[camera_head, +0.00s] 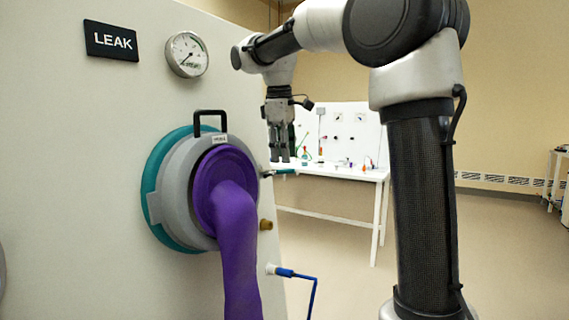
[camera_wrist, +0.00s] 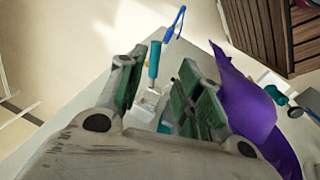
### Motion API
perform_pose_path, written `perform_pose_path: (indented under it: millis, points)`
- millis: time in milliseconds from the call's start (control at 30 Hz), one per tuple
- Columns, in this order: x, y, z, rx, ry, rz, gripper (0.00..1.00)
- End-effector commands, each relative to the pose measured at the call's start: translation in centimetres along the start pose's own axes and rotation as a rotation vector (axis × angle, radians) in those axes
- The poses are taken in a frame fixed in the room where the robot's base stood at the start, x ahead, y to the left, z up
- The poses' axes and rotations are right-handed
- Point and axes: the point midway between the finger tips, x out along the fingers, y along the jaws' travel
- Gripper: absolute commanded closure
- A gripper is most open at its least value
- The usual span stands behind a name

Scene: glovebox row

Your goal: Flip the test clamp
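The test clamp shows as a teal handle (camera_head: 285,171) with dark metal at its left end, sticking out from the right side of the glove port. In the wrist view, the teal handle (camera_wrist: 154,60) and its pale base (camera_wrist: 146,104) appear between the fingers; part of the base is hidden by them. My gripper (camera_head: 283,158) points down just above the handle in the head view. In the wrist view my gripper (camera_wrist: 162,72) has its fingers apart, with a clear gap. I see no clear contact with the handle.
A purple glove (camera_head: 236,235) hangs from the grey and teal port ring (camera_head: 158,205) beside the clamp. A black handle (camera_head: 210,114), brass fitting (camera_head: 265,225) and blue hose (camera_head: 292,273) project from the panel (camera_head: 120,120).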

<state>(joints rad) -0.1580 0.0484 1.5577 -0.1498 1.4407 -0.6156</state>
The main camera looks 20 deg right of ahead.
Motion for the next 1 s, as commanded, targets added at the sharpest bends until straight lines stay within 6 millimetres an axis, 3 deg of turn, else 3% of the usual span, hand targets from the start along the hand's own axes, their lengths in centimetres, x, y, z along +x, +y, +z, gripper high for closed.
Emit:
perform_pose_path:
  millis: [233, 567, 600, 700, 800, 1000]
  points:
    - [-3.2, 0.0, 0.0, 0.000, 0.000, 0.000, 0.65]
    - [-3.8, 0.0, 0.0, 0.000, -0.001, -0.001, 0.65]
    - [-3.8, 0.0, 0.0, 0.000, -0.001, 0.000, 0.67]
    - [-3.5, 0.7, 0.5, 0.017, -0.007, -0.001, 0.85]
    - [-3.9, 2.4, 0.6, 0.164, 0.006, 0.034, 1.00]
    - [-5.0, 5.0, 0.2, 0.739, 0.076, 0.095, 1.00]
